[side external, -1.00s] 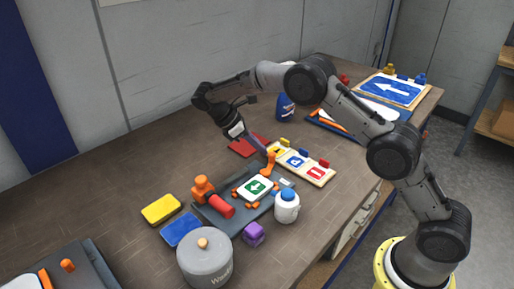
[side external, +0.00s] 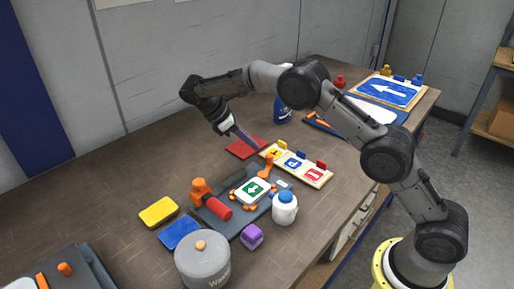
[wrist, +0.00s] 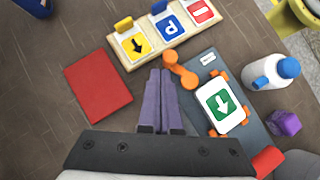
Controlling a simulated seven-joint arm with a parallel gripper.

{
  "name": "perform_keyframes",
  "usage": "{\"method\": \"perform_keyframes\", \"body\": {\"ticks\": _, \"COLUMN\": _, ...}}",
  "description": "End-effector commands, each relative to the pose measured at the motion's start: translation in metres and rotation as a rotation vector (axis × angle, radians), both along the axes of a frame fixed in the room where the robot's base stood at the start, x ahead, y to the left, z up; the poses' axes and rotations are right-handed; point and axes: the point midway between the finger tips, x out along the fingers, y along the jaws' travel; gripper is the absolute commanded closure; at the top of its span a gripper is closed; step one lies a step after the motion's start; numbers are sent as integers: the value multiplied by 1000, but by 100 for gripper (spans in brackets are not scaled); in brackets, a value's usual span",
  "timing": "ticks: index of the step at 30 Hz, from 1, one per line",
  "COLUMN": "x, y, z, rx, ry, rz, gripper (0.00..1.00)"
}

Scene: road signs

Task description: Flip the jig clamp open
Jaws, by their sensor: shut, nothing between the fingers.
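A raised orange arm (side external: 267,167) stands at the far end, also in the wrist view (wrist: 180,70). My gripper (side external: 252,144) is shut and empty, above the table beside this arm; its purple fingers (wrist: 160,72) are together.
A rack of small signs (side external: 316,177) stands just behind the jig. A white bottle with blue cap (side external: 285,210), purple block (side external: 251,236) and grey canister (side external: 203,265) stand in front.

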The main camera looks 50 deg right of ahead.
Motion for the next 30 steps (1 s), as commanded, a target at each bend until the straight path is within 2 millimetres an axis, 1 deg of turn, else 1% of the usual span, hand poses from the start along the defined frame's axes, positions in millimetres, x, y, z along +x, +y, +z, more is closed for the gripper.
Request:
{"method": "perform_keyframes", "body": {"ticks": 3, "x": 8, "y": 11, "z": 15, "rx": 2, "ry": -4, "rz": 2, "gripper": 100}}
{"method": "perform_keyframes", "body": {"ticks": 9, "x": 15, "y": 20, "z": 29, "rx": 1, "ry": -2, "rz": 1, "gripper": 100}}
{"method": "perform_keyframes", "body": {"ticks": 17, "x": 16, "y": 22, "z": 33, "rx": 2, "ry": -3, "rz": 2, "gripper": 100}}
{"method": "perform_keyframes", "body": {"ticks": 23, "x": 16, "y": 20, "z": 36, "rx": 3, "ry": -8, "rz": -3, "gripper": 100}}
{"method": "perform_keyframes", "body": {"ticks": 26, "x": 16, "y": 16, "z": 58, "rx": 11, "ry": -51, "rz": -11, "gripper": 100}}
{"method": "perform_keyframes", "body": {"ticks": 28, "x": 13, "y": 11, "z": 85, "rx": 20, "ry": -99, "rz": -20, "gripper": 100}}
{"method": "perform_keyframes", "body": {"ticks": 29, "x": 9, "y": 8, "z": 98, "rx": 23, "ry": -117, "rz": -24, "gripper": 100}}
{"method": "perform_keyframes", "body": {"ticks": 30, "x": 2, "y": 4, "z": 117, "rx": 29, "ry": -141, "rz": -31, "gripper": 100}}
